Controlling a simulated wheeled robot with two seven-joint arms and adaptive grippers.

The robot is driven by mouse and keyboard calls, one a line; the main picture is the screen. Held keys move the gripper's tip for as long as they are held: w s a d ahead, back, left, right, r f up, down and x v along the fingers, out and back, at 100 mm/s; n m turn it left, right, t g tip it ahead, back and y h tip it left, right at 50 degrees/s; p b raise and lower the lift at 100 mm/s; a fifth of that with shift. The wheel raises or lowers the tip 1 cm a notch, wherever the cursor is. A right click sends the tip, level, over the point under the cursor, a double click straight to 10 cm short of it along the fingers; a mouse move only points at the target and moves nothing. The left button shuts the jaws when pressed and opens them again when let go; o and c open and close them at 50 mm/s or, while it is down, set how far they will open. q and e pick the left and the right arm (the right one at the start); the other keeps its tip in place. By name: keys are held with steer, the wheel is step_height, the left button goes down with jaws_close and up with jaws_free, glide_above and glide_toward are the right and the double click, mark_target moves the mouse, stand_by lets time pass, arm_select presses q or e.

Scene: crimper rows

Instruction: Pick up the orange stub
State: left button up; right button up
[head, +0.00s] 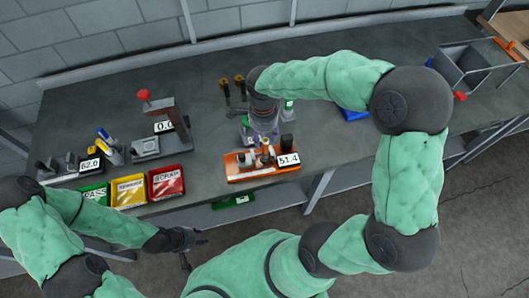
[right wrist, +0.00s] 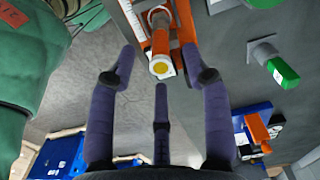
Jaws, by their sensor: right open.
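The orange stub (right wrist: 160,45) shows in the right wrist view as a short upright orange cylinder with a pale ring and yellow centre at its end. It stands at the orange fixture (head: 240,177), which has a 51.4 display. My right gripper (right wrist: 157,72) is open, with its fingers spread on either side of the stub and apart from it. In the head view my right gripper (head: 263,125) hangs over the fixture and hides part of it; the stub is hard to single out there. My left gripper (head: 194,251) is open and empty in front of the bench.
Green, yellow (head: 129,191) and red (head: 166,182) trays line the bench's front left. A press with a red knob (head: 143,94) stands behind them. A green-capped tool (right wrist: 282,72) is near my right gripper. A grey bin (head: 465,68) stands at the far right.

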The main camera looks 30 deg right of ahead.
mark_target(265, 146)
steer(key=shift+s+d+f+b, duration=0.1)
steer(key=shift+d+f+b, duration=0.1)
steer(key=shift+f, duration=1.4)
steer(key=shift+s+d+f+b, duration=0.1)
steer(key=shift+f+b, duration=0.1)
steer(key=shift+f, duration=1.35)
jaws_close()
